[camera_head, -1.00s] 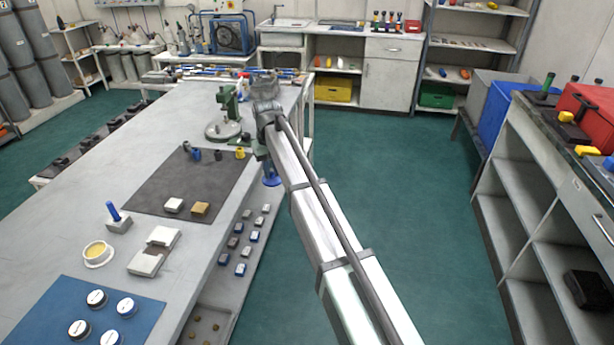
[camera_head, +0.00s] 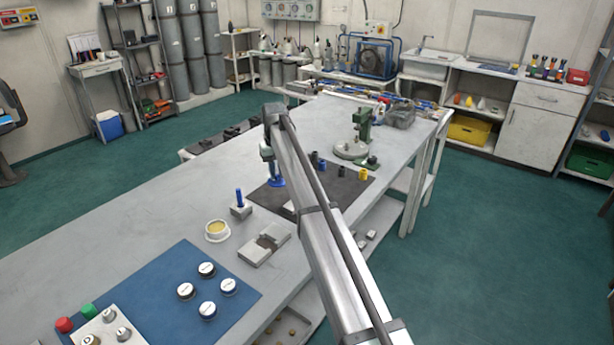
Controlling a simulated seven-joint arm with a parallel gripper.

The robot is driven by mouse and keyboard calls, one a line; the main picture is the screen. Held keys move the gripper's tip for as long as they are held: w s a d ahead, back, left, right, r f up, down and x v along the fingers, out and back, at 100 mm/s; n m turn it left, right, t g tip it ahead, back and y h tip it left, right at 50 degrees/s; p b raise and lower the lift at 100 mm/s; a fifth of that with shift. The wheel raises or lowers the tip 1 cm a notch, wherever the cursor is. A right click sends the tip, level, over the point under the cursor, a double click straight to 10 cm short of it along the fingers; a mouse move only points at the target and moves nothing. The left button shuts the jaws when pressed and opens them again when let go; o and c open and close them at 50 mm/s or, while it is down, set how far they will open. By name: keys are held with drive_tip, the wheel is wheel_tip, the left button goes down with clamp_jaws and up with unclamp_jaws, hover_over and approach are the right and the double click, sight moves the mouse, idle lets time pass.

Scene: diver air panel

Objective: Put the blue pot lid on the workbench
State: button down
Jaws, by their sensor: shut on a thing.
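My gripper (camera_head: 268,155) is in the middle of the head view, pointing down over the workbench (camera_head: 120,225). It is shut on the blue pot lid (camera_head: 276,182), which shows as a small blue disc just below the fingers. The lid appears over the left edge of the dark mat on the bench top. I cannot tell whether it touches the surface or hangs just above it. My arm hides part of the mat and what lies on it.
A blue-handled block (camera_head: 241,205), a yellow-filled dish (camera_head: 217,230) and a grey block (camera_head: 264,245) stand nearby. A green press (camera_head: 361,130) stands behind to the right. The bench's left part is clear.

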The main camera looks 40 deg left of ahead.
drive_tip(key=shift+s+a+f, duration=0.35)
drive_tip(key=shift+a+f, duration=0.25)
drive_tip(key=shift+f, duration=0.25)
drive_tip(key=shift+s+a+f, duration=0.4)
drive_tip(key=shift+a+f, duration=0.15)
drive_tip(key=shift+f, duration=0.3)
drive_tip(key=shift+s+a+f, duration=0.35)
drive_tip(key=shift+a+f, duration=0.25)
drive_tip(key=shift+f, duration=0.25)
drive_tip(key=shift+f, duration=0.3)
drive_tip(key=c, duration=0.9)
unclamp_jaws()
drive_tip(key=shift+r, duration=0.1)
drive_tip(key=shift+r, duration=3.4)
